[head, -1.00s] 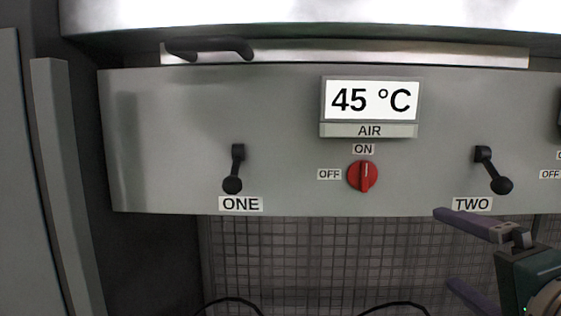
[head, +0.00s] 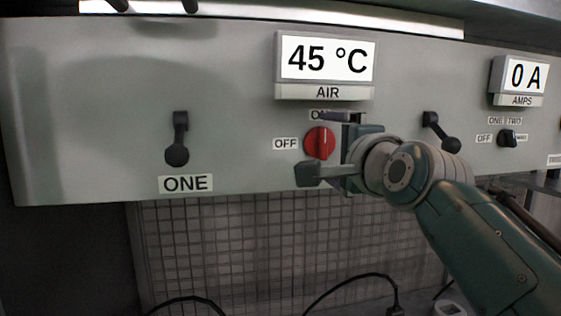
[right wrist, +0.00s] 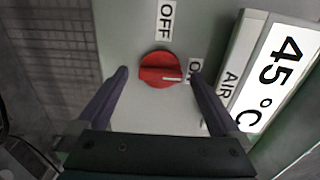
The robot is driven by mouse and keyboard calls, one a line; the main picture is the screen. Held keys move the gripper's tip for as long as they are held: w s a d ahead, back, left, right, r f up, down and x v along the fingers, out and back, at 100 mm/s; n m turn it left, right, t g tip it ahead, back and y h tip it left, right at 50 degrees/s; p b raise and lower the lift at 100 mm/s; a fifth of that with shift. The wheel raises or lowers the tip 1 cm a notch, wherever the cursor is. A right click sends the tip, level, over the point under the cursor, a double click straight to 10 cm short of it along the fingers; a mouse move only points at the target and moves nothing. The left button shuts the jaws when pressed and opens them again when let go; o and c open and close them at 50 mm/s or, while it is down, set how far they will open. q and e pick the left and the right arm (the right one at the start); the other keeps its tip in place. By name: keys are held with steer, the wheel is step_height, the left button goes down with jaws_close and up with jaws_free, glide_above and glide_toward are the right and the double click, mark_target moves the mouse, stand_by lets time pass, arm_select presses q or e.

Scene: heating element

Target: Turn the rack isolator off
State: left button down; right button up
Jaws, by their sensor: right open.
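The red rotary switch (head: 320,142) sits on the grey panel below the AIR display, with OFF to its left and ON above it. The label ON is partly covered by my right gripper in the head view. In the right wrist view the red knob (right wrist: 160,70) has its white mark toward ON. My right gripper (head: 317,145) is open, with one finger above and one below the knob in the head view. In the right wrist view its fingers (right wrist: 159,69) stand on both sides of the knob; I cannot tell whether they touch it. My left gripper is out of view.
A black lever marked ONE (head: 178,140) is left of the knob, and another black lever (head: 440,132) is right of it. The AIR display (head: 327,58) reads 45 °C; the AMPS display (head: 524,77) reads 0 A. A wire mesh (head: 240,245) lies below the panel.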

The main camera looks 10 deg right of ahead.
steer(key=shift+w, duration=0.35)
steer(key=shift+c, duration=0.2)
steer(key=c, duration=1.3)
